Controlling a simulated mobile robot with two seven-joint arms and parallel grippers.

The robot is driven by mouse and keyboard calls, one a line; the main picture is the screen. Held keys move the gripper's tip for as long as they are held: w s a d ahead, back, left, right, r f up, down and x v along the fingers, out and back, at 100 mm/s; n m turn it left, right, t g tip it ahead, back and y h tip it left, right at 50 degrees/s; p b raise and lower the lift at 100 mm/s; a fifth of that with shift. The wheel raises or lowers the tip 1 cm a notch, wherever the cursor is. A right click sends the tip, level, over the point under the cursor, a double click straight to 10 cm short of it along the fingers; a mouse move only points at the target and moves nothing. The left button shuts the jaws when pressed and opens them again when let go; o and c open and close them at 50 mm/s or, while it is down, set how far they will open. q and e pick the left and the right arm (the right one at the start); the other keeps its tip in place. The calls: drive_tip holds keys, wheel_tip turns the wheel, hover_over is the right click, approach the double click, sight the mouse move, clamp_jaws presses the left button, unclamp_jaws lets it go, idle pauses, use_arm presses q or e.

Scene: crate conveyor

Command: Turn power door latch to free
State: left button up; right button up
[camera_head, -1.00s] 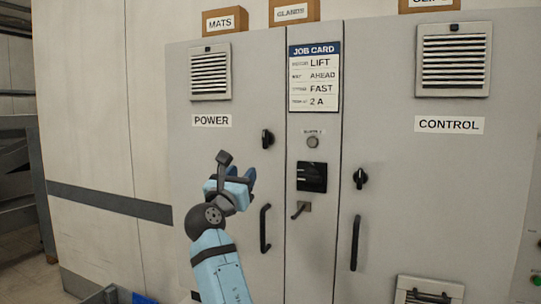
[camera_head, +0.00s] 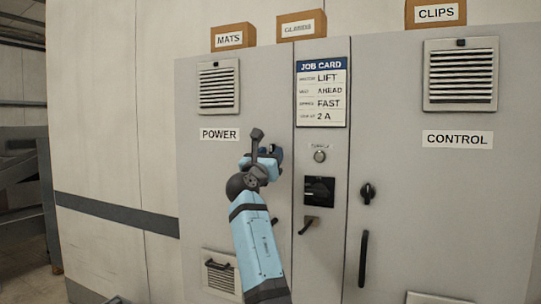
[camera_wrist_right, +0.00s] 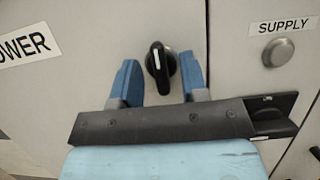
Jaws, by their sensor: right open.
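The power door latch (camera_wrist_right: 160,66) is a black rotary knob in the right wrist view, its pale mark near the top and the knob tilted slightly off upright. My right gripper (camera_wrist_right: 160,80) is open, with one blue finger on each side of the latch and gaps showing between. I cannot tell how deep the fingers reach. In the head view my right gripper (camera_head: 267,152) is in front of the latch and hides it. The POWER label (camera_head: 219,134) marks the grey power door (camera_head: 205,190). My left gripper is out of view.
The narrow centre panel holds the job card (camera_head: 322,93), a round supply button (camera_head: 320,156), a black switch (camera_head: 319,190) and a lever (camera_head: 308,225). The control door latch (camera_head: 367,193) and handle (camera_head: 363,258) are to the right. Boxes stand on top of the cabinet.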

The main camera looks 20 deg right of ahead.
drive_tip(key=shift+w+d, duration=0.15)
drive_tip(key=shift+c, duration=0.2)
clamp_jaws()
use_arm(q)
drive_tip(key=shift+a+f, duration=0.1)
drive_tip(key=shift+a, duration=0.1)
